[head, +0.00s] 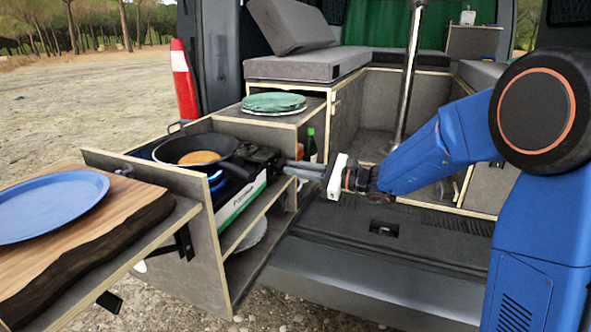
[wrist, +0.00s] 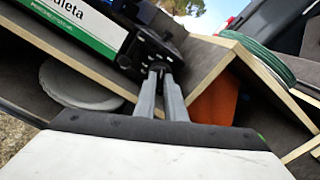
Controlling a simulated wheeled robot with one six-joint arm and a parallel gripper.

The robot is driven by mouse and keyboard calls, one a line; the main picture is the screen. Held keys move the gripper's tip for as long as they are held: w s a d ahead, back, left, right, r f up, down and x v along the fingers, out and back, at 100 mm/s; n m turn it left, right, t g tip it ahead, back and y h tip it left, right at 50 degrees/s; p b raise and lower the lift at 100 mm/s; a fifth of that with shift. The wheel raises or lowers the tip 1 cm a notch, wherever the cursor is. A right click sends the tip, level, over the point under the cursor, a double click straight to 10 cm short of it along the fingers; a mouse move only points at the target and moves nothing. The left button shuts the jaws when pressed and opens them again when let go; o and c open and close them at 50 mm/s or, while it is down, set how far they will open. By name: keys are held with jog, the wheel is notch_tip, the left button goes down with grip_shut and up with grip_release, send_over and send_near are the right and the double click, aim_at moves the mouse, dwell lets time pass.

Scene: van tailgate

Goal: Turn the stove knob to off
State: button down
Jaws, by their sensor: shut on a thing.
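The camping stove (head: 262,160) has a black top and a green-and-white front, and sits in the pull-out kitchen box. A blue flame (head: 215,178) burns under the black pan (head: 197,146), which holds a pancake (head: 199,157). My gripper (head: 287,166) reaches in from the right to the stove's right end. In the wrist view its two grey fingers (wrist: 160,72) are close together at the black control end of the stove (wrist: 150,45). They are shut on the knob, which is mostly hidden between the tips; its exact angle cannot be told.
A wooden board (head: 110,222) with a blue plate (head: 50,205) is at the left. Green-topped plates (head: 273,102) sit on the box behind the stove. A bottle (head: 311,146) stands close behind my gripper. A pale plate (wrist: 78,84) lies on the lower shelf.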

jog(key=m, duration=0.5)
jog(key=shift+m, duration=0.3)
dwell(0.4)
jog(key=c, duration=1.8)
grip_release()
jog(key=shift+d, duration=0.1)
jog(key=v, duration=1.7)
jog(key=shift+s+d, duration=0.1)
jog(key=shift+d, duration=0.05)
